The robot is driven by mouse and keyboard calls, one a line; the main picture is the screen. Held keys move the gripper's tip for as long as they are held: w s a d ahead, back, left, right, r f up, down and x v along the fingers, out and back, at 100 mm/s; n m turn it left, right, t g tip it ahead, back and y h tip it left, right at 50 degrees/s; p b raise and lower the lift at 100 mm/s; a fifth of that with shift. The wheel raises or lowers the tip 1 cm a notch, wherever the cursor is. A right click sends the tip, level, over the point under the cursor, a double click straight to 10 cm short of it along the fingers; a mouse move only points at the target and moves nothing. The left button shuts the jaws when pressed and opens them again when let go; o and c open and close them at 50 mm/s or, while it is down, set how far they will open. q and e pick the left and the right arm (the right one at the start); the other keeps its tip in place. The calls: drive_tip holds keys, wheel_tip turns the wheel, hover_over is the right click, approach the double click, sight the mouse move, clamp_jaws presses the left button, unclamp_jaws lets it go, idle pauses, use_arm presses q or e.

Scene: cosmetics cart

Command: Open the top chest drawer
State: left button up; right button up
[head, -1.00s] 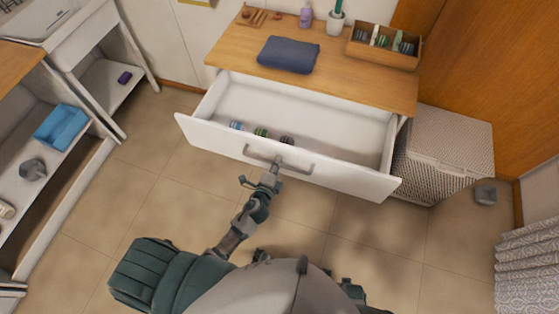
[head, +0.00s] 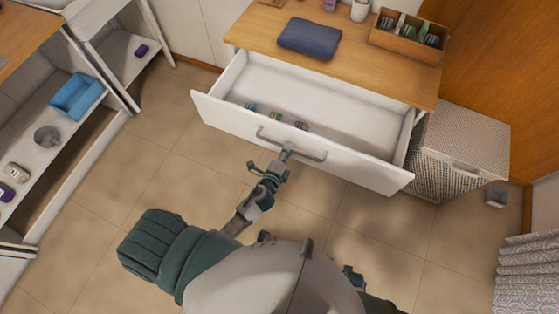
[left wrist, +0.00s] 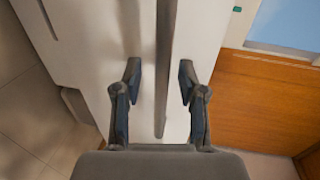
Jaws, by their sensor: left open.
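The top chest drawer (head: 300,146) is pulled out under the wooden top of the chest (head: 385,77), and its white interior shows. Several small striped items (head: 275,117) lie inside along the front panel. The drawer's grey bar handle (head: 305,155) is on the front panel. My left gripper (head: 286,154) is at the handle. In the left wrist view, its two fingers (left wrist: 158,85) are apart, with the handle bar (left wrist: 163,60) between them and gaps on both sides. My right gripper is not in view.
A folded blue cloth (head: 309,39) and a wooden organiser (head: 408,38) sit on the chest. A wicker hamper (head: 462,140) stands right of it. A shelf unit with a blue bin (head: 77,97) is at left. Tiled floor in front is clear.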

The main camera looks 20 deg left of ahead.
use_arm(q)
drive_tip(key=s+r, duration=0.1)
drive_tip(key=s, duration=0.9)
drive_tip(key=shift+a+r, duration=0.4)
drive_tip(key=shift+a, duration=0.05)
drive_tip(key=shift+w+d, duration=0.1)
drive_tip(key=s+a+f+n+g+y, duration=0.1)
drive_tip(key=s+a+f+n+g, duration=0.15)
drive_tip(key=f, duration=0.45)
drive_tip(key=s+a+f+n+g, duration=0.1)
drive_tip(key=s+f+n+g, duration=0.1)
drive_tip(key=f+n, duration=0.35)
drive_tip(key=s+a+f+n+g+y, duration=0.1)
drive_tip(key=s+f+g, duration=0.15)
drive_tip(key=f, duration=0.65)
drive_tip(key=s+f+n+g+h, duration=0.1)
drive_tip(key=s+f+n+g, duration=0.6)
drive_tip(key=s+f, duration=0.5)
drive_tip(key=shift+s+a+f+h, duration=0.15)
drive_tip(key=shift+s+f+h, duration=0.2)
drive_tip(key=shift+s, duration=0.2)
